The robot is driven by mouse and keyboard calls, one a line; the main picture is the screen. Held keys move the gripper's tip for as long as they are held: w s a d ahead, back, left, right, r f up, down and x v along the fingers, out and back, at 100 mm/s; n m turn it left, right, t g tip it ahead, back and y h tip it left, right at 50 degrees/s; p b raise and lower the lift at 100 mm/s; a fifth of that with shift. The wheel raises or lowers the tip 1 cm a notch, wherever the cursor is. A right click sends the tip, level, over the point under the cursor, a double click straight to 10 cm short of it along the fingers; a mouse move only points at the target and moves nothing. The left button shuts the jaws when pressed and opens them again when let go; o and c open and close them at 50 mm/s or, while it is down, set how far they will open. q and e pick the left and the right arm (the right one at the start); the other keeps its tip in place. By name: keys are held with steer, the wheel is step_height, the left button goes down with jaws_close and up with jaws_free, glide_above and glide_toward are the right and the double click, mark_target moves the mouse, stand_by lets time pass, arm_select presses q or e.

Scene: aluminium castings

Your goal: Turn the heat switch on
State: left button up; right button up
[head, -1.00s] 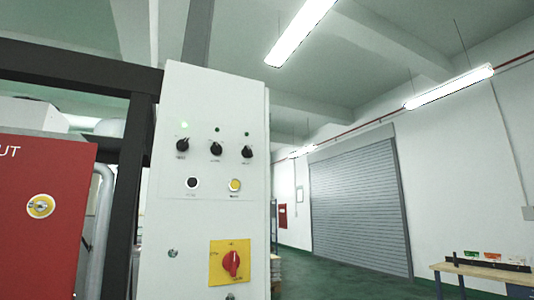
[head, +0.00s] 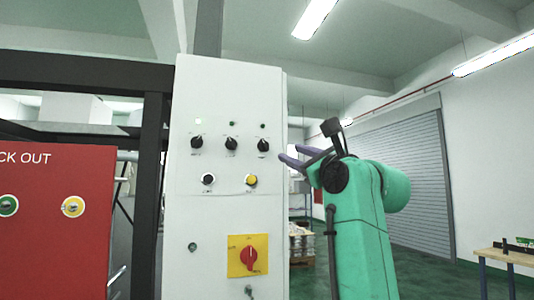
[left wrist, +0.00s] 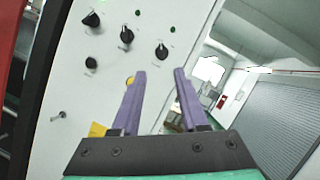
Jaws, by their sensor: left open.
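A white control panel (head: 222,215) carries a row of three black knobs: left (head: 197,142), middle (head: 231,143) and right (head: 263,145). Their labels are too small to read, so I cannot tell which is the heat switch. The lamp above the left knob is lit pale; the other two are dark green. My left gripper (head: 290,154) is open and empty, just right of the right knob. In the left wrist view its two purple fingers (left wrist: 159,75) point up the panel, below the right knob (left wrist: 162,51), apart from it. My right gripper is not in view.
Below the knobs are a black button (head: 208,179) and a yellow button (head: 251,180). A red rotary switch on a yellow plate (head: 235,268) sits lower. A red cabinet (head: 50,240) and dark frame posts stand left.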

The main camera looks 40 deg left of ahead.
arm_select(q)
steer(key=p, duration=0.5)
glide_toward(265, 144)
steer(key=p+x, duration=0.3)
steer(key=x, duration=0.4)
steer(key=shift+a+r, duration=0.25)
steer(key=shift+a, duration=0.15)
steer(key=shift+w+a+f, duration=0.1)
steer(key=shift+a, duration=0.05)
steer(key=shift+w+f, duration=0.1)
steer(key=shift+w, duration=0.1)
steer(key=shift+d, duration=0.2)
jaws_close()
steer(key=shift+s, duration=0.1)
